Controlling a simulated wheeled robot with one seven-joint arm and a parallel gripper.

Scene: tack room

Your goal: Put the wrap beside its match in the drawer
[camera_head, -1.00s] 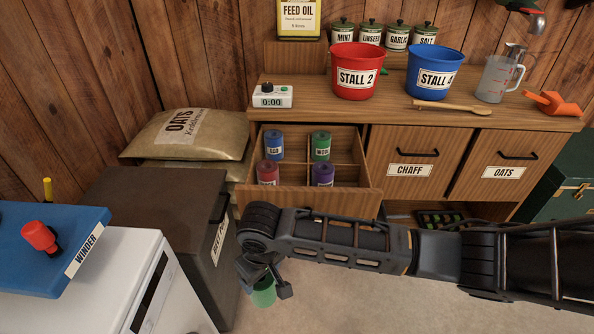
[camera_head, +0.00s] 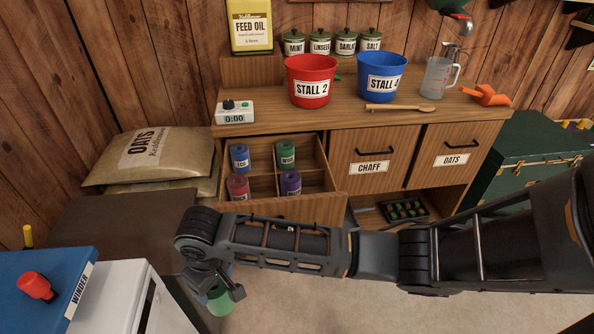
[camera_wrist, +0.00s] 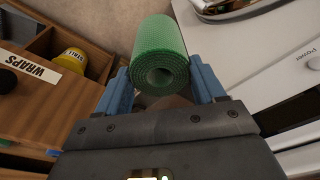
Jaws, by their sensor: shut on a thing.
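My gripper (camera_head: 222,287) is shut on a rolled green wrap (camera_wrist: 160,55), held between its blue fingers in the wrist view. The wrap (camera_head: 220,300) also shows low in the head view, below my arm and above the floor. The open drawer (camera_head: 318,207) is divided into compartments. A blue roll (camera_head: 240,158) sits back left, a green roll (camera_head: 286,154) back right, a red roll (camera_head: 238,187) front left and a purple roll (camera_head: 290,183) front right. The held wrap is outside the drawer, in front and to the left of it. My arm hides part of the drawer front.
Buckets (camera_head: 311,82) and a timer (camera_head: 235,112) stand on the counter (camera_head: 350,115). The blue winder (camera_head: 40,280) and white cabinet (camera_head: 110,295) are at lower left, beside a dark bin (camera_head: 110,225). Feed sacks (camera_head: 150,155) lie behind it. Open floor is below my arm.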

